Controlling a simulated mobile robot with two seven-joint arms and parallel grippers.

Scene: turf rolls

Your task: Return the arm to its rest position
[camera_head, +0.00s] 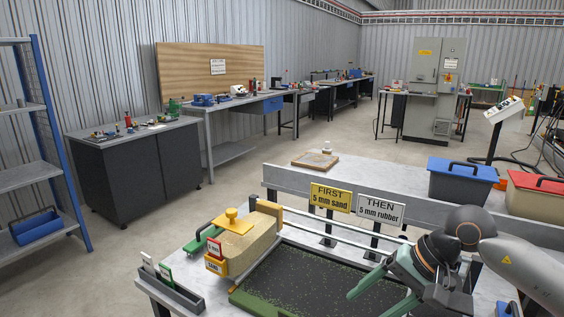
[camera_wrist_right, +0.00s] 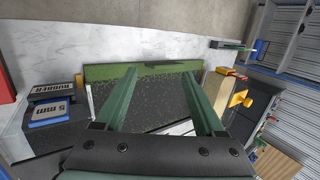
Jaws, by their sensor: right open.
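My right gripper (camera_head: 369,302) reaches in from the right, above the dark, speckled turf bed (camera_head: 310,272) on the workbench. Its two green fingers are apart with nothing between them. In the right wrist view the open fingers (camera_wrist_right: 160,72) point toward the bed's green edge strip (camera_wrist_right: 140,71), and the speckled surface shows between them. The bed's near green edge (camera_head: 262,302) also shows in the head view. My left gripper is in neither view.
A tan box with a yellow knob (camera_head: 238,243) stands left of the bed. Signs for sand (camera_head: 331,198) and rubber (camera_head: 381,209) stand behind it. A small grey rack (camera_head: 172,287) stands front left.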

